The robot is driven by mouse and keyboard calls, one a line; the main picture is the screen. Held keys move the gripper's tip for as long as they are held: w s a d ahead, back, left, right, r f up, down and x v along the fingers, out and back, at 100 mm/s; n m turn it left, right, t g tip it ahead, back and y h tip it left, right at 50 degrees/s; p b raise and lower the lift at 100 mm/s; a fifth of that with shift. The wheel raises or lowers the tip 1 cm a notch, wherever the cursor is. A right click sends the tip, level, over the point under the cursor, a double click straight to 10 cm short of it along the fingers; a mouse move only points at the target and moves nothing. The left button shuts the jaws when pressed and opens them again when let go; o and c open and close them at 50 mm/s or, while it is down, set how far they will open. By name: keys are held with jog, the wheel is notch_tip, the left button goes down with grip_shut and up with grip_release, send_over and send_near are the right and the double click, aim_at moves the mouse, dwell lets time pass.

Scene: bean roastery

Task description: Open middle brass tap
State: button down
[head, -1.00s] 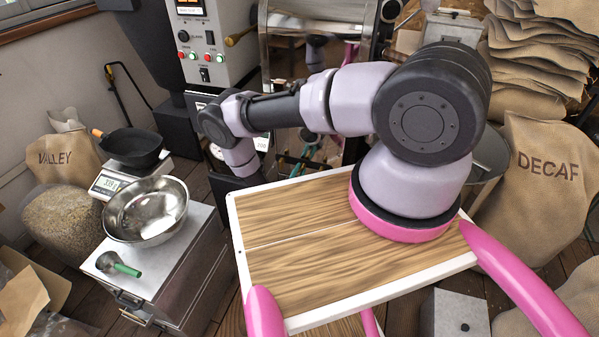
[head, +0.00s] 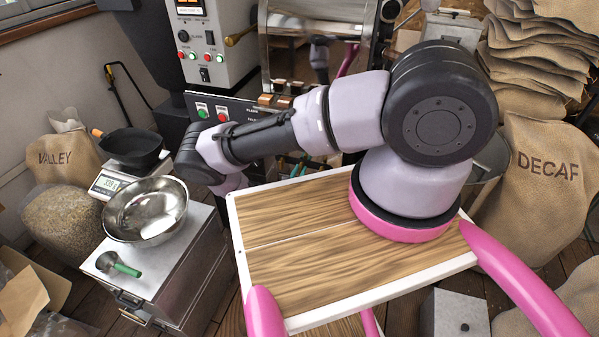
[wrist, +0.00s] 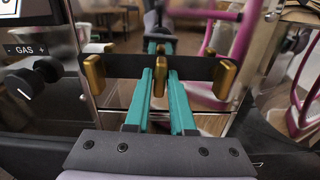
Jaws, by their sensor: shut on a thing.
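In the wrist view a dark bar carries three brass taps: the left tap (wrist: 95,74), the middle brass tap (wrist: 159,78) and the right tap (wrist: 225,79). My gripper (wrist: 161,62) has two teal fingers, one on each side of the middle tap, and is shut on it. The middle tap's handle points about the same way as its neighbours, with no clear turn visible. The outer taps stand clear of the fingers.
A dark panel with a gauge and knobs (wrist: 47,69) stands left of the taps. In the head view, a steel bowl (head: 146,211) and a green-handled scoop (head: 118,264) sit on a metal cabinet at left. Coffee sacks (head: 540,185) stand at right.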

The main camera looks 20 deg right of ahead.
jog(key=shift+n, duration=0.4)
jog(key=c, duration=0.8)
grip_release()
jog(key=shift+c, duration=0.2)
jog(key=shift+a, duration=0.1)
